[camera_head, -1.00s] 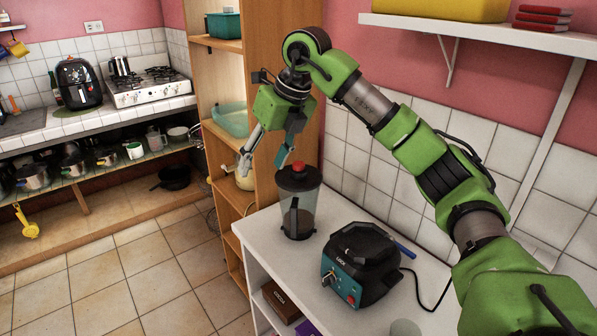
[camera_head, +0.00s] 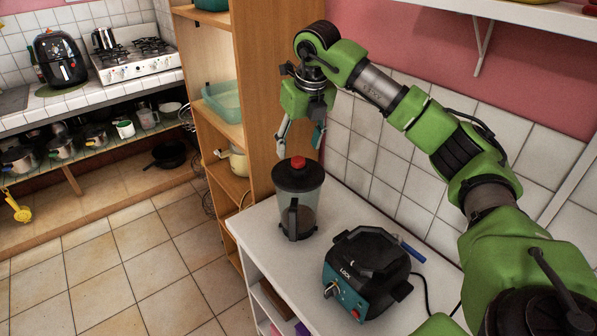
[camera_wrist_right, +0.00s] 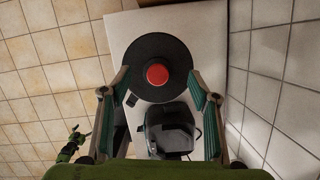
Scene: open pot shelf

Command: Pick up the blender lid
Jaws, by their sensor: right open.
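The blender lid (camera_head: 296,178) is a black disc with a red knob on top. It sits on the clear blender jug (camera_head: 297,209), which stands upright at the left part of the white counter. In the right wrist view the lid (camera_wrist_right: 133,60) lies at the top centre. My right gripper (camera_head: 300,146) points down just above the lid, open and empty. In the right wrist view its fingers (camera_wrist_right: 158,82) spread to either side below the red knob. What looks like my left gripper (camera_wrist_right: 77,142) shows small at the lower left; its jaws are too small to judge.
A wooden shelf (camera_head: 298,52) rises behind the gripper. The tiled wall (camera_head: 385,160) is close on the right. Tiled floor lies open at left.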

